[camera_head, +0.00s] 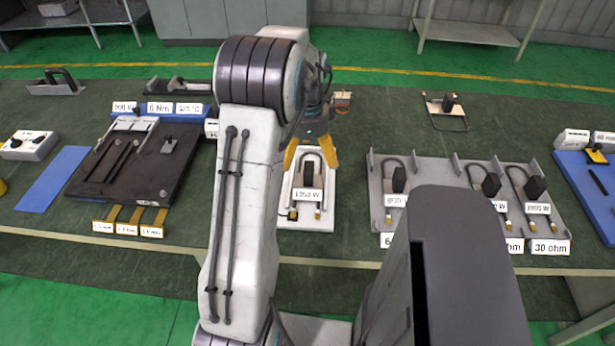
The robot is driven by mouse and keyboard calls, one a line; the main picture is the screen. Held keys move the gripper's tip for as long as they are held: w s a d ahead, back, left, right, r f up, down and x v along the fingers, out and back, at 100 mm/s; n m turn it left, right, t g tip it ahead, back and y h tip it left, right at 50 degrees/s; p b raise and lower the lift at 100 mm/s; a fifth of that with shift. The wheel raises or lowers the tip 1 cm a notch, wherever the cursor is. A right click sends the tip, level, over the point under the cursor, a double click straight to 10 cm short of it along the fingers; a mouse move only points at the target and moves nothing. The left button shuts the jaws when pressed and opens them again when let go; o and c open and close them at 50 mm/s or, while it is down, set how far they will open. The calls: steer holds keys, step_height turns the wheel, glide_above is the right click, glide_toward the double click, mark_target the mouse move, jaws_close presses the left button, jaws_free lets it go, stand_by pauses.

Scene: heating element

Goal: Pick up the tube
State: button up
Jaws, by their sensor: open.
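My gripper (311,158) points down, its two yellow fingers spread apart, with nothing seen between them. It is over the back of a white plate (328,216) bearing a looped heating element with a black block and a "W" label. My arm hides part of the gripper and the height above the plate is hard to judge. No thing is clearly a tube. A small orange-brown item (342,103) stands behind and right of the gripper, partly beside it, too small to identify for sure.
A grey rack (432,170) with several heating elements is to the right. A dark board (110,190) with slots and a blue strip (55,180) are to the left. A tray (445,122) with a black block lies at back right. The dark table (530,110) is clear between them.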

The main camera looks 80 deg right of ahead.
mark_target(308, 170)
steer(key=shift+m, duration=0.7)
steer(key=shift+f, duration=0.4)
steer(key=shift+d+f+p, duration=0.15)
steer(key=shift+f+p, duration=0.3)
steer(key=shift+f, duration=2.85)
jaws_close()
